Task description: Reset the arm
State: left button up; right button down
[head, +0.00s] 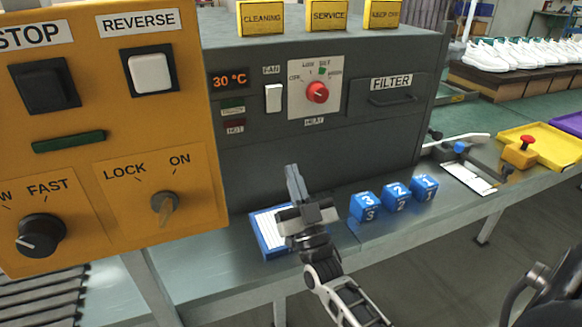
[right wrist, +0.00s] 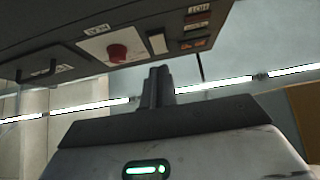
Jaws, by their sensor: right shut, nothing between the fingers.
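My right gripper (head: 294,183) is in front of the grey heater panel, above the metal ledge. Its fingers point up and are shut together with nothing between them. In the right wrist view its closed fingers (right wrist: 157,85) stand upright below the panel's red heat knob (right wrist: 117,52). The right arm comes up from the bottom of the head view. My left gripper is not clearly in view. A dark shape at the lower right edge is cut off.
A blue-edged board with a white sheet (head: 267,237) lies behind the gripper. Blue numbered cubes (head: 396,197) sit to its right. The orange control box (head: 110,150) stands at left. A yellow tray (head: 545,146) and white shoes (head: 500,53) are at far right.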

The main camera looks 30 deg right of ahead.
dwell(0.6)
jog(key=s+a+f+n+g+y, duration=0.1)
jog(key=a+f+g+y, duration=0.1)
jog(key=a+f+g, duration=0.1)
jog(key=s+a+f+n+g+y, duration=0.1)
jog(key=a+f+g+y, duration=0.1)
jog(key=a+f+g, duration=0.1)
jog(key=s+a+f+n+g+y, duration=0.1)
jog(key=a+f+n+g+y, duration=0.1)
jog(key=f+g, duration=0.2)
jog(key=shift+s+a+f+y, duration=0.4)
jog(key=shift+f, duration=0.15)
jog(key=s+a+f+g, duration=0.1)
jog(key=s+f+g, duration=0.2)
jog(key=s+g, duration=0.55)
jog(key=s+a+f+g, duration=0.15)
jog(key=s+g, duration=0.25)
jog(key=s, duration=0.9)
jog(key=w+a+f+t+y, duration=0.2)
jog(key=w+a+f+t, duration=0.2)
jog(key=w+a+t, duration=0.2)
jog(key=shift+w+f+n+t, duration=0.35)
jog(key=shift+w+n+t, duration=0.1)
jog(key=shift+t, duration=0.4)
